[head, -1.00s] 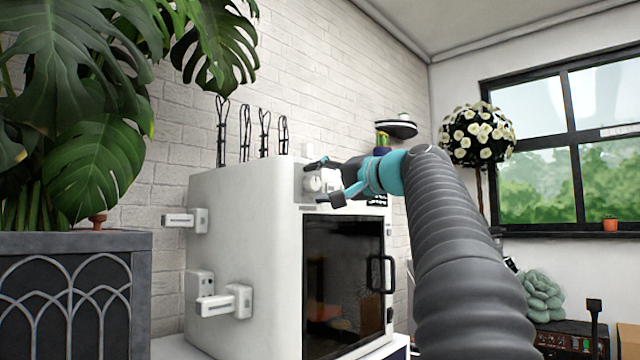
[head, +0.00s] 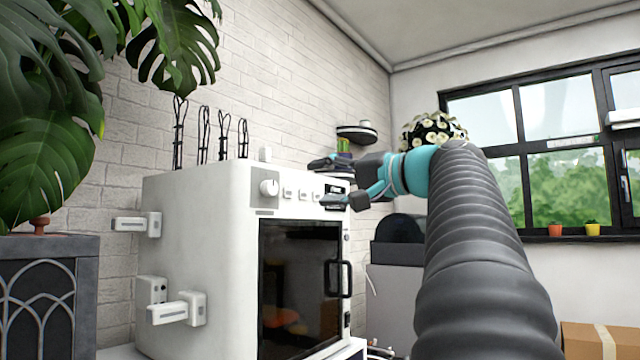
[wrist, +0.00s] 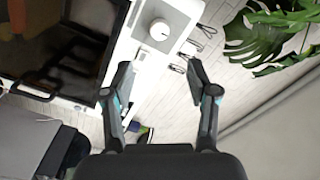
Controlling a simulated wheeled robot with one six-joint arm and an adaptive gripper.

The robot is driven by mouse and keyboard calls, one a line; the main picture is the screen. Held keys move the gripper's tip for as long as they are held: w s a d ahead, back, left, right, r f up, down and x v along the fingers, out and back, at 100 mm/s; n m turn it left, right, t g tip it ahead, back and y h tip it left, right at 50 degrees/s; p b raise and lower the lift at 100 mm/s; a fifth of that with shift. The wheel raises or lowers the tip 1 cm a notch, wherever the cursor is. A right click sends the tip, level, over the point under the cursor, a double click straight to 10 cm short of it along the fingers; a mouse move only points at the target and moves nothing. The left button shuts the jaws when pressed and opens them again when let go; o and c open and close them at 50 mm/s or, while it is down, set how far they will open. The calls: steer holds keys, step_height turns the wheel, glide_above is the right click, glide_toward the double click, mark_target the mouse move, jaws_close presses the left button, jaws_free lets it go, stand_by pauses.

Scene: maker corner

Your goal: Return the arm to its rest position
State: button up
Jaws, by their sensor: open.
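My gripper (head: 328,182) is open and empty, held out in front of the upper right part of a white oven-like machine (head: 195,215) in the head view. Its fingers point left, and they overlap the panel's right end in the picture. In the wrist view the two fingertips (wrist: 160,82) stand wide apart with nothing between them. The machine's round knob (head: 269,187) is left of the fingers and apart from them; it also shows beyond the fingertips in the wrist view (wrist: 160,29). My grey ribbed arm reaches in from the lower right.
The machine has a dark glass door (head: 300,285) with a black handle (head: 340,279). A leafy plant (head: 45,120) stands over a dark cabinet (head: 50,300) at left. A small wall shelf (head: 357,133) is behind my gripper. A cardboard box (head: 598,342) is at lower right.

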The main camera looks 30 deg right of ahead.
stand_by(0.4)
steer(key=a+f+g+h, duration=0.1)
steer(key=a+f+g, duration=0.1)
steer(key=a+f, duration=0.45)
steer(key=a+f+g+h, duration=0.15)
steer(key=a+f, duration=0.25)
steer(key=f, duration=0.6)
steer(key=a+f+g, duration=0.3)
steer(key=a+f, duration=0.2)
steer(key=f, duration=0.4)
steer(key=s+a+f+n+g+h, duration=0.1)
steer(key=s+f+n, duration=0.1)
steer(key=s+f, duration=0.3)
steer(key=s+a+f+n+g+h+p, duration=0.1)
steer(key=s+f, duration=0.5)
steer(key=f, duration=0.7)
steer(key=s+a+f+n+g+h, duration=0.1)
steer(key=s+a+f+n+g, duration=0.2)
steer(key=f, duration=0.6)
steer(key=s+n, duration=0.1)
steer(key=s, duration=0.1)
steer(key=shift+s+a+f+n+h, duration=0.15)
steer(key=shift+s+f+n+h, duration=0.05)
steer(key=shift+s+n+h, duration=0.2)
